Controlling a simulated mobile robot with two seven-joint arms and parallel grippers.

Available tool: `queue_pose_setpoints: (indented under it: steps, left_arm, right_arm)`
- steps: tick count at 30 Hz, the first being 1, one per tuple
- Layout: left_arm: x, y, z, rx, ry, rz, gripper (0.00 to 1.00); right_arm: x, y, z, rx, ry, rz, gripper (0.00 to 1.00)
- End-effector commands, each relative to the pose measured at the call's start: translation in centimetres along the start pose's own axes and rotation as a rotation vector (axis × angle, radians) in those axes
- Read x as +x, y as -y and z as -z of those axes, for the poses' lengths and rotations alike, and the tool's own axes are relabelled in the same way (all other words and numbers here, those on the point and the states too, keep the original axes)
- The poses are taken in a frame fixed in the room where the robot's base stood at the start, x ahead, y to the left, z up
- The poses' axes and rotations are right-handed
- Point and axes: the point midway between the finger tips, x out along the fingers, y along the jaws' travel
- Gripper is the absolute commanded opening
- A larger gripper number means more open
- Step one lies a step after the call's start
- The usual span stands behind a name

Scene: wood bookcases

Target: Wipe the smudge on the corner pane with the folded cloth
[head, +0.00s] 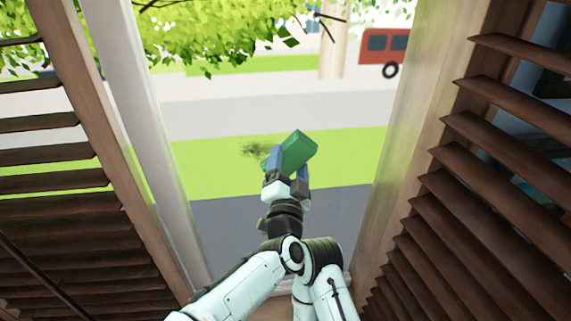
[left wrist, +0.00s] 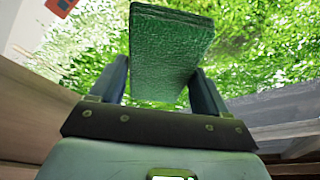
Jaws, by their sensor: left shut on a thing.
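The folded cloth (head: 300,150) is a green, thick rectangular pad, tilted in the head view. My left gripper (head: 286,170) is shut on it. In the left wrist view the cloth (left wrist: 170,50) stands up between the two fingers of the gripper (left wrist: 160,88). The smudge (head: 254,149) is a dark, scribbly patch on the corner pane (head: 225,185), just left of the cloth in the head view. The cloth's left edge lies close to it; I cannot tell whether the cloth touches the glass. I cannot make out the smudge in the left wrist view. My right gripper does not show.
Brown slatted shutters (head: 480,190) stand on the right, and more slats (head: 70,235) on the left. A pale frame post (head: 140,120) and a wooden post (head: 405,130) bound the pane. Grass, road, foliage and a red vehicle (head: 385,48) show beyond the glass.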

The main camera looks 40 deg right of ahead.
Motion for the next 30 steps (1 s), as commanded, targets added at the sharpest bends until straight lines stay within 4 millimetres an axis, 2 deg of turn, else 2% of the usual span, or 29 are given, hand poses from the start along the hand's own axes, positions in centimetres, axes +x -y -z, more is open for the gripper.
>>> queue_pose_setpoints:
  steps: [12,20,30]
  left_arm:
    - [-0.7,2.4,-2.3,0.000,0.001,0.003,0.51]
    - [-0.8,3.1,-2.9,0.000,0.001,0.002,0.51]
    - [-1.1,5.2,-5.0,0.001,0.003,0.006,0.51]
  right_arm:
    - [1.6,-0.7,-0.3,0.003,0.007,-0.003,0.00]
    - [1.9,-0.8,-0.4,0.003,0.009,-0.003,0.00]
    - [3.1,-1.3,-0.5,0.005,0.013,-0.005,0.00]
